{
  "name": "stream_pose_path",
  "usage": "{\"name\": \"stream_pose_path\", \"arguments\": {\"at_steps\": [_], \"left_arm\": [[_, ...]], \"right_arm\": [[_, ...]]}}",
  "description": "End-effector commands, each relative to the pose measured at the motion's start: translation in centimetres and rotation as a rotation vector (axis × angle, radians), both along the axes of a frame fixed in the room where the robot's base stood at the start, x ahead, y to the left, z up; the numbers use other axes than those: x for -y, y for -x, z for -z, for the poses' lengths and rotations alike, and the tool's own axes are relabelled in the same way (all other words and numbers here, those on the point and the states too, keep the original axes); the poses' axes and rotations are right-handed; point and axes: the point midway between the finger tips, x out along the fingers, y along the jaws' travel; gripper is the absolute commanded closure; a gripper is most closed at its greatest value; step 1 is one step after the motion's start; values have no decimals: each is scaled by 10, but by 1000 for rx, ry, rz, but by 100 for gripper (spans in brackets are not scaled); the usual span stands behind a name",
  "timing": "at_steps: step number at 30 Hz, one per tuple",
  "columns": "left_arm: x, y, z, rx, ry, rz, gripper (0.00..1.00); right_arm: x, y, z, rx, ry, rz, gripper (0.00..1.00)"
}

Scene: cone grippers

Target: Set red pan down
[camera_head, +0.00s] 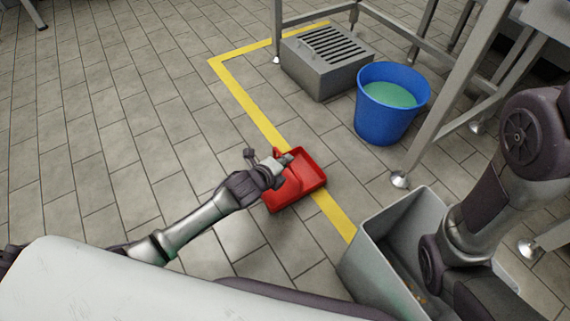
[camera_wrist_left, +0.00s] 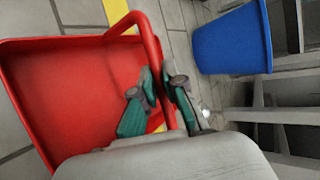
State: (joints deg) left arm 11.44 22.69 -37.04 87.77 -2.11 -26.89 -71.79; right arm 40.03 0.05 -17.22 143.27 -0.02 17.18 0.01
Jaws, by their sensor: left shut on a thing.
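The red pan (camera_head: 307,172) is a shallow, open tray with raised walls and appears empty. It overlaps the yellow floor line in the head view, but whether it touches the floor I cannot tell. My left gripper (camera_head: 281,168) is shut on the pan's looped red handle. In the left wrist view the pan (camera_wrist_left: 70,95) fills the left side, and the green-padded fingers of my left gripper (camera_wrist_left: 160,97) close around the handle bar. My right arm shows at the right, but its gripper is out of sight.
A grey bin (camera_head: 365,262) with small orange bits inside stands below my right arm. A blue bucket (camera_head: 378,122) with greenish liquid is beyond the pan, near a grated grey box (camera_head: 318,79) and metal table legs. Tiled floor (camera_head: 130,130) to the left is clear.

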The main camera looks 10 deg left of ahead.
Motion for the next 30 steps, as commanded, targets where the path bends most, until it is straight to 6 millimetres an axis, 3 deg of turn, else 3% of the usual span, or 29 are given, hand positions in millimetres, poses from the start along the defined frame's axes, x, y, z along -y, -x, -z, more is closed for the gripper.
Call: {"name": "stream_pose_path", "arguments": {"at_steps": [6, 7, 11, 22, 30], "left_arm": [[0, 0, 2, 1, 0, 0, 100], [0, 0, 2, 0, 0, 0, 85], [0, 0, 2, 0, 0, 0, 64], [-1, 2, -4, -1, -1, 0, 64], [-16, 44, -33, -4, -3, 0, 64]], "right_arm": [[0, 1, 0, 2, 0, 0, 60], [0, 1, -1, 2, 0, 0, 60], [0, 1, -1, 2, 0, 0, 60], [0, 1, -5, 2, 0, 0, 60], [0, 0, -46, 1, 0, 0, 60]]}}
